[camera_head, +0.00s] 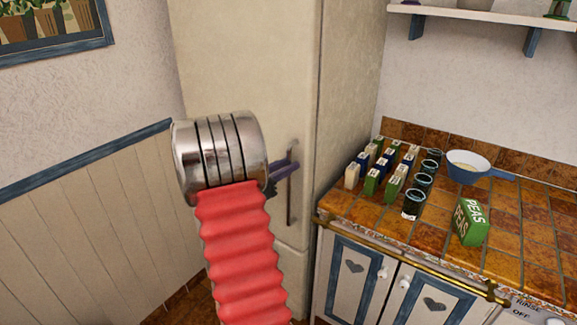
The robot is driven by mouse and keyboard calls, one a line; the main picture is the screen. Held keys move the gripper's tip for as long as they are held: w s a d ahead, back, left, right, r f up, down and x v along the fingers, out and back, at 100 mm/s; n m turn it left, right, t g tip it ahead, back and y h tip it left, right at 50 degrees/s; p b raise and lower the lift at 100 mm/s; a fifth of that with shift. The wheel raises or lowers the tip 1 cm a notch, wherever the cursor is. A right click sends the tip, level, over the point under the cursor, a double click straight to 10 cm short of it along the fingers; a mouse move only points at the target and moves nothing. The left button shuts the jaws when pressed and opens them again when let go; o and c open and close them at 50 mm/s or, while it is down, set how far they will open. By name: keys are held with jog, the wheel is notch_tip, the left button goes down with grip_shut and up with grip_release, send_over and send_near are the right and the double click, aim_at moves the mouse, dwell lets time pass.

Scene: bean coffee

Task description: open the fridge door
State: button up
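The tall cream fridge (250,60) stands in the middle, its upper door shut. A slim vertical metal handle (291,205) runs down the right side of that door. My gripper (287,169) is at the handle's upper part, its dark purple fingers pointing right across it. My silver wrist and red ribbed arm hide most of the gripper and part of the door. I cannot tell whether the fingers touch the handle or are closed around it.
A tiled counter (540,240) adjoins on the right, holding several small boxes, dark cups, a blue pan (467,167) and a green peas box (471,222). A panelled wall (80,240) is on the left. A shelf (480,14) hangs above the counter.

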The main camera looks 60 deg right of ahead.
jog(key=shift+s+d, duration=0.15)
jog(key=shift+d, duration=0.2)
jog(key=shift+c, duration=0.2)
grip_shut()
